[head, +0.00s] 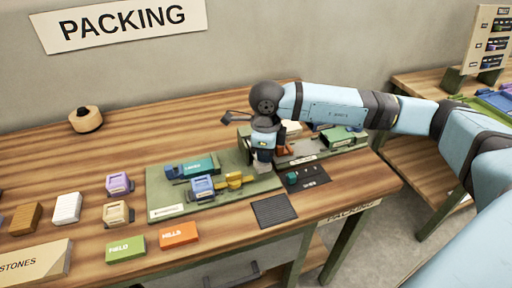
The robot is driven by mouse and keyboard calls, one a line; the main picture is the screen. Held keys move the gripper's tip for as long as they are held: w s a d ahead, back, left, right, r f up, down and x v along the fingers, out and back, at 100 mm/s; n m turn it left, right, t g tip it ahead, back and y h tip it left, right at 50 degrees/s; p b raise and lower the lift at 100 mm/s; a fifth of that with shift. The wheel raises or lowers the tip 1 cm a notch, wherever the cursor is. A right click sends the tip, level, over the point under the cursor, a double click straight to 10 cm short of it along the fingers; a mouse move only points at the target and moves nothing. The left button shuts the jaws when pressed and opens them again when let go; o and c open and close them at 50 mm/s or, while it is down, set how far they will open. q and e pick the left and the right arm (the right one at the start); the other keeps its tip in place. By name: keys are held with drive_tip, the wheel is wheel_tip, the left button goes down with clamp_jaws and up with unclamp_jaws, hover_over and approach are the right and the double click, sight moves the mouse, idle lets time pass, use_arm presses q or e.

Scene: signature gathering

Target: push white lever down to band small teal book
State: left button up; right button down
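My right gripper (264,162) points down at the right end of the green board (165,207), between it and the fixture behind. Its fingertips are small and partly merged with what is below, so I cannot tell whether it is open or shut. A teal book-like block (203,165) lies in a holder at the back of the green board, left of the gripper. A whitish part (291,127) shows behind my wrist; I cannot tell whether it is the white lever. No lever shows clearly, as my wrist covers part of the fixture. My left gripper is out of view.
A black panel (314,177) with a teal knob sits right of the gripper. A dark ribbed mat (273,210) lies in front. Green (125,249) and orange (179,235) blocks lie at the front, purple and tan pieces at left.

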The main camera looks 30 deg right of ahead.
use_arm(q)
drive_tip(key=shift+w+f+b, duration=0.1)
drive_tip(key=shift+b, duration=0.3)
use_arm(e)
drive_tip(key=shift+f, duration=0.55)
use_arm(q)
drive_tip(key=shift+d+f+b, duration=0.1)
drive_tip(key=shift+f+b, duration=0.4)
drive_tip(key=shift+b, duration=0.25)
use_arm(e)
drive_tip(key=shift+f, duration=0.95)
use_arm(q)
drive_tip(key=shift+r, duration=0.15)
use_arm(e)
drive_tip(key=shift+r, duration=0.1)
drive_tip(key=shift+r+p, duration=1.25)
drive_tip(key=shift+r, duration=0.95)
drive_tip(key=shift+r+p, duration=1.15)
drive_tip(key=shift+r, duration=1.15)
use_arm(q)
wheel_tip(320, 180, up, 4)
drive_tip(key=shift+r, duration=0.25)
